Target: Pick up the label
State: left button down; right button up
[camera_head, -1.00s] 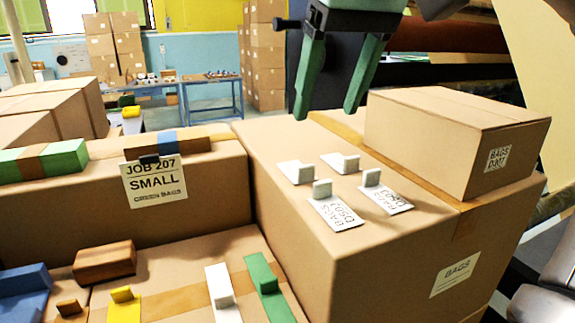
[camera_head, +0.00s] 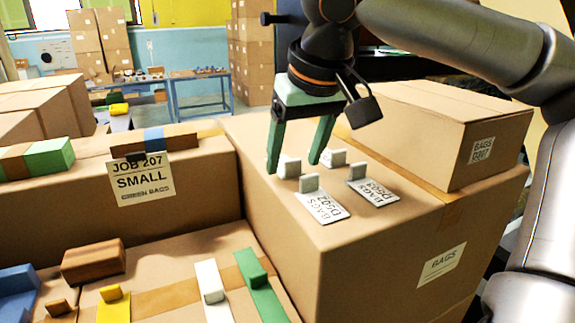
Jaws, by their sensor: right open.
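Two white labels with grey grip blocks lie on top of the large cardboard box (camera_head: 265,215). The nearer label (camera_head: 322,207) reads BAGS D502, and the other label (camera_head: 374,191) lies to its right. I cannot tell whether the fingers touch anything. My left gripper is out of the view.
A closed carton (camera_head: 440,125) stands on the same box at the right. A JOB 207 SMALL sign (camera_head: 141,180) hangs on the box at the left. Coloured blocks, including a green one (camera_head: 262,285) and a white one (camera_head: 212,283), lie on the lower box in front.

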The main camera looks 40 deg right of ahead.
grip_shut()
dwell(0.4)
jog(key=shift+r, duration=0.1)
jog(key=shift+r, duration=0.25)
notch_tip(320, 180, up, 2)
jog(key=shift+r, duration=0.1)
jog(key=s+a+r, duration=0.8)
jog(key=a+r, duration=0.2)
jog(key=a, duration=0.1)
jog(key=shift+s, duration=0.4)
